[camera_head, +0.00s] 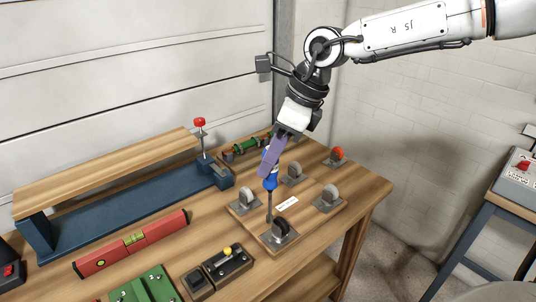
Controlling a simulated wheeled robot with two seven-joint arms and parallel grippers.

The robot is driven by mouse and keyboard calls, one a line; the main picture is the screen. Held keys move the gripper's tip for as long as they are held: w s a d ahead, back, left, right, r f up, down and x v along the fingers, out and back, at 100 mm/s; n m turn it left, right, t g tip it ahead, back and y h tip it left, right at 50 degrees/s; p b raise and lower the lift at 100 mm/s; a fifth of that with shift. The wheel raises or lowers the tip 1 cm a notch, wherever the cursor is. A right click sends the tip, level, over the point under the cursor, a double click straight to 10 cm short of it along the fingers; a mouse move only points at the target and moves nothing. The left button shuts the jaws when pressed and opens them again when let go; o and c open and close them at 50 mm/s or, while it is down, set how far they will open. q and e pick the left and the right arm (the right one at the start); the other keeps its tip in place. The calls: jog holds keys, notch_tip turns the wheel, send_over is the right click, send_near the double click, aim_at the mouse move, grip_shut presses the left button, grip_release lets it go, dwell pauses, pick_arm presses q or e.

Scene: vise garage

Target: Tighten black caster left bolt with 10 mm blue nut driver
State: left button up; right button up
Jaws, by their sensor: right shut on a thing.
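My right gripper (271,160) comes down from the upper right and is shut on the blue nut driver (270,182). The driver stands nearly upright, with its grey shaft pointing down. The black caster (281,227) sits on a metal plate at the front of the wooden board (305,223). The shaft's lower end is at the left side of the black caster's plate. I cannot tell whether it is seated on the left bolt, which is hidden or too small to see. My left gripper is not in view.
Grey casters (246,196) (294,170) (330,195) stand around a white label on the board. A red-wheeled caster (337,154) is behind.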

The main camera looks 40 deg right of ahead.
aim_at(270, 179)
jog(key=shift+s+f+b, duration=0.1)
jog(key=shift+f+b, duration=0.3)
jog(key=shift+f, duration=0.4)
jog(key=shift+f+b, duration=0.8)
jog(key=shift+f, duration=1.05)
jog(key=n+g, duration=0.1)
jog(key=n, duration=0.2)
jog(key=n+g+y, duration=0.1)
jog(key=n, duration=0.2)
jog(key=shift+n, duration=0.4)
jog(key=n+g, duration=0.1)
jog(key=n, duration=0.2)
jog(key=n+g, duration=0.1)
jog(key=n, duration=0.1)
jog(key=shift+n+g, duration=0.3)
jog(key=shift+n, duration=0.1)
